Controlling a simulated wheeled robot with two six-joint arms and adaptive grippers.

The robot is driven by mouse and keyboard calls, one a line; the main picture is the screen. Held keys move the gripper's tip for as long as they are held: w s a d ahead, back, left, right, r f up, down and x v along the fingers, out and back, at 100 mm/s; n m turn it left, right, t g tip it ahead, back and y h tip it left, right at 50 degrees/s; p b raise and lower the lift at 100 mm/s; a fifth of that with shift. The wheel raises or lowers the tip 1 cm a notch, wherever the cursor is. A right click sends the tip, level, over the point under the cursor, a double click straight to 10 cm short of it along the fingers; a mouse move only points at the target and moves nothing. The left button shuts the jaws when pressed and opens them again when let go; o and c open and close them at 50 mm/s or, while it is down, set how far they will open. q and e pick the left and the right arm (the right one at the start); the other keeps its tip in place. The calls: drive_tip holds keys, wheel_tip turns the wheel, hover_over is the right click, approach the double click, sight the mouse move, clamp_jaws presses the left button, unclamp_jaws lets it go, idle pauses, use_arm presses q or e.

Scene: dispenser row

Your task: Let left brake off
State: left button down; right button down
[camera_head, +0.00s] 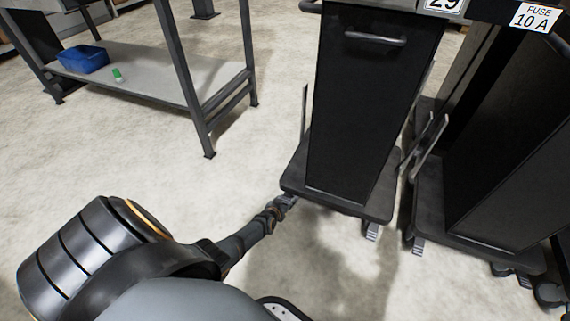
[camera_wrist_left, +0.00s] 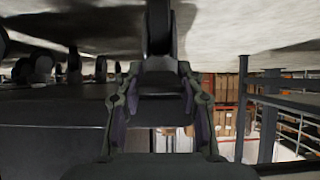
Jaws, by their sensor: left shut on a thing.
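The black dispenser cart (camera_head: 365,110) with the label 29 stands upright on its low dark base (camera_head: 335,200). My left gripper (camera_head: 286,201) is at the front left corner of that base, low over the floor. It is shut on the left brake pedal, which is mostly hidden by the fingers in the head view. In the left wrist view the fingers (camera_wrist_left: 161,78) close around a dark piece below a dark caster wheel (camera_wrist_left: 158,28). Whether the pedal is up or down cannot be told. The cart's right brake pedal (camera_head: 371,231) shows as a ridged grey tab. My right gripper is not in view.
A second black cart (camera_head: 520,165) stands close on the right, with its own ridged pedal (camera_head: 418,246). A grey metal table (camera_head: 150,75) with a blue bin (camera_head: 83,58) and a small green-and-white item (camera_head: 117,75) is at the upper left. The floor between is clear.

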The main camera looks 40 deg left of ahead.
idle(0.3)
use_arm(q)
drive_tip(key=c, duration=0.8)
unclamp_jaws()
drive_tip(key=shift+c, duration=0.2)
drive_tip(key=shift+s+d+r, duration=0.15)
drive_tip(key=shift+s+r, duration=0.1)
drive_tip(key=shift+s, duration=0.3)
drive_tip(key=s+d, duration=0.3)
drive_tip(key=s, duration=0.8)
drive_tip(key=shift+s, duration=0.3)
drive_tip(key=shift+a, duration=0.1)
